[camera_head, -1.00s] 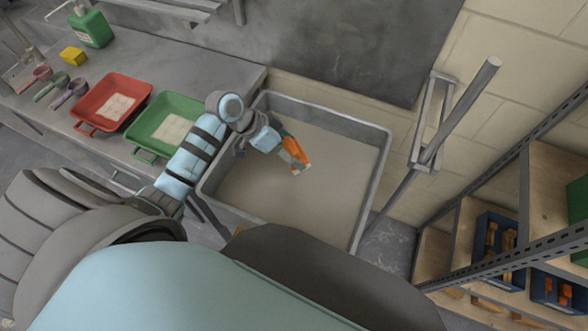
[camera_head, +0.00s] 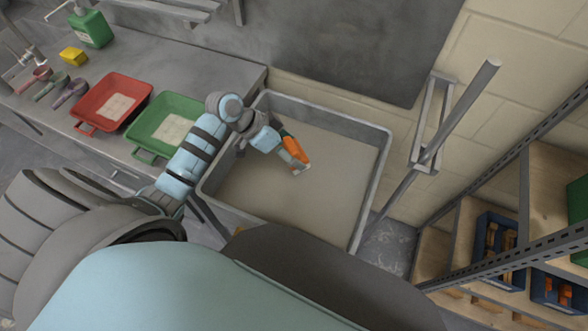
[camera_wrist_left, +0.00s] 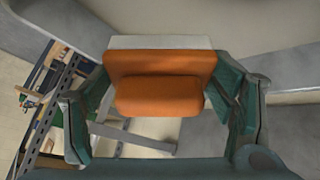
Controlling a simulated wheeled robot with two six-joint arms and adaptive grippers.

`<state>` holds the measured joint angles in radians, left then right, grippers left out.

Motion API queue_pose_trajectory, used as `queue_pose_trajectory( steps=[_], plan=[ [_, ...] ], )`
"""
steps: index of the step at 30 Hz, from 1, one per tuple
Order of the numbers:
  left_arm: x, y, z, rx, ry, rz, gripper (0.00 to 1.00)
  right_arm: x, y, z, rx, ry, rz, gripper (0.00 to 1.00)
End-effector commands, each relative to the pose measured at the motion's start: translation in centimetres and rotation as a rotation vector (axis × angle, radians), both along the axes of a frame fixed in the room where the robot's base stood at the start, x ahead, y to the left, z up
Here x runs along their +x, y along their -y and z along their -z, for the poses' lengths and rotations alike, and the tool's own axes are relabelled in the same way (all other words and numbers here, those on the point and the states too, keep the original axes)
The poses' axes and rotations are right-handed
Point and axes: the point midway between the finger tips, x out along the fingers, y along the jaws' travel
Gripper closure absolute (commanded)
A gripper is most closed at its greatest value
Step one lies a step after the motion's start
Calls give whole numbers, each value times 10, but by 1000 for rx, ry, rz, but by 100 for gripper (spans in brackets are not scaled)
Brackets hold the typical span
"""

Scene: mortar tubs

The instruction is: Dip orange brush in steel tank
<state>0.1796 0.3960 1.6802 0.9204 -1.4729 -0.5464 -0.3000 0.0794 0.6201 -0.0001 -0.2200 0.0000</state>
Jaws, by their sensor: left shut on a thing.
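The steel tank (camera_head: 382,185) is a large grey open tub with a pale, greyish-beige content (camera_head: 285,205). My left gripper (camera_head: 283,140) is over the tank's back left part and is shut on the orange brush (camera_head: 295,150). The brush's pale bristle end (camera_head: 301,169) points down and right in the head view. I cannot tell whether the bristles touch the content. In the left wrist view the orange brush (camera_wrist_left: 158,75) sits between the green fingers of the left gripper (camera_wrist_left: 160,95). My right gripper is not in view.
A red tray (camera_head: 85,112) and a green tray (camera_head: 150,138) lie on the grey bench left of the tank, near a yellow block (camera_head: 73,56) and green bottle (camera_head: 92,28). Shelving with blue bins (camera_head: 497,252) stands at right. A grey pole (camera_head: 455,120) rises beside the tank.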

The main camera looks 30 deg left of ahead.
Motion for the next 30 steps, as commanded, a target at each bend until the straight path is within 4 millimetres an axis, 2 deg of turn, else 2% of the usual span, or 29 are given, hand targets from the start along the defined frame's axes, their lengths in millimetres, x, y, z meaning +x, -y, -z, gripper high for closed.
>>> queue_pose_trajectory(
  steps=[15,24,30],
  plan=[
    [0,0,-1,0,1,1,46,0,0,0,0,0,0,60],
    [1,0,-35,1,2,1,46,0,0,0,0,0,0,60],
    [0,0,-40,0,0,0,46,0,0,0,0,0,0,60]
  ],
)
